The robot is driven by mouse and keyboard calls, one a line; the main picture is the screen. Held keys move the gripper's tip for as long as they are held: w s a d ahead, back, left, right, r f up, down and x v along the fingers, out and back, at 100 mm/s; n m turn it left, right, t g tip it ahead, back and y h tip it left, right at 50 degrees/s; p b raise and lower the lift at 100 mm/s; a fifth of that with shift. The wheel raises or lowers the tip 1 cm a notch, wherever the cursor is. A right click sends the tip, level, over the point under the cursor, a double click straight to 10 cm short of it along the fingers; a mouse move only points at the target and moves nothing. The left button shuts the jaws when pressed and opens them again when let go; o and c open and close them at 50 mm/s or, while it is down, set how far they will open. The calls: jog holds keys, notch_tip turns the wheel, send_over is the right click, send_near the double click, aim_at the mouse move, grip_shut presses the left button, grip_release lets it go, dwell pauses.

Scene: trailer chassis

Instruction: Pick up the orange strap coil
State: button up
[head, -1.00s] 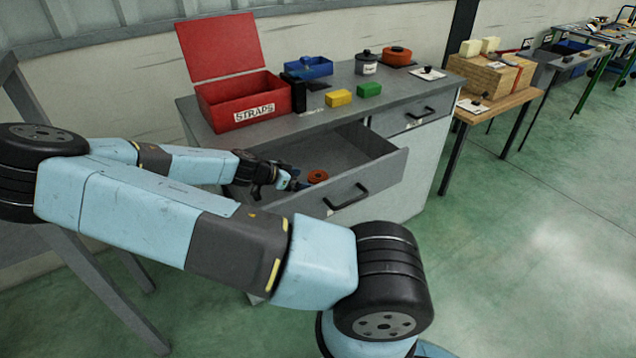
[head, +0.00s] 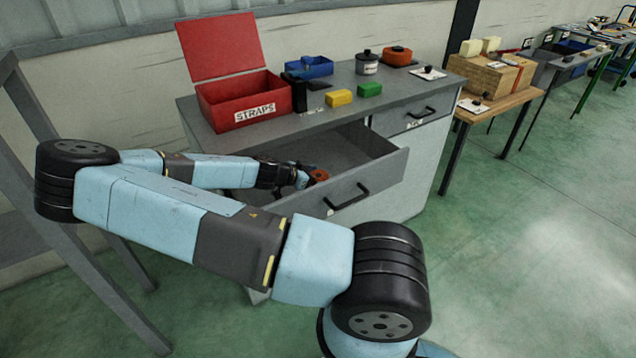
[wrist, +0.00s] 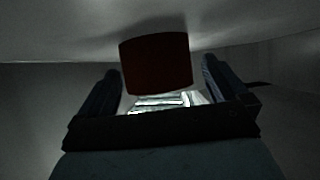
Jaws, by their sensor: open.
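The orange strap coil (head: 319,175) lies in the open drawer (head: 377,183) of the grey workbench. My gripper (head: 305,178) is inside the drawer, right beside the coil on its left, and partly covers it. In the wrist view the coil (wrist: 156,64) looks dark red, in shadow. It stands just ahead of and between the two fingers of my gripper (wrist: 160,88), which are apart with a gap on each side. I cannot tell how far the coil reaches in between the fingertips.
The drawer's front panel with a black handle (head: 347,197) and its side walls surround my gripper. On the benchtop stand an open red box labelled STRAPS (head: 245,103), a blue box (head: 309,67), yellow (head: 339,98) and green (head: 370,90) blocks, and another orange coil (head: 397,56).

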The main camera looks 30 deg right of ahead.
jog(key=shift+d+f, duration=0.15)
jog(key=shift+d, duration=0.15)
jog(key=c, duration=1.2)
jog(key=shift+o, duration=0.2)
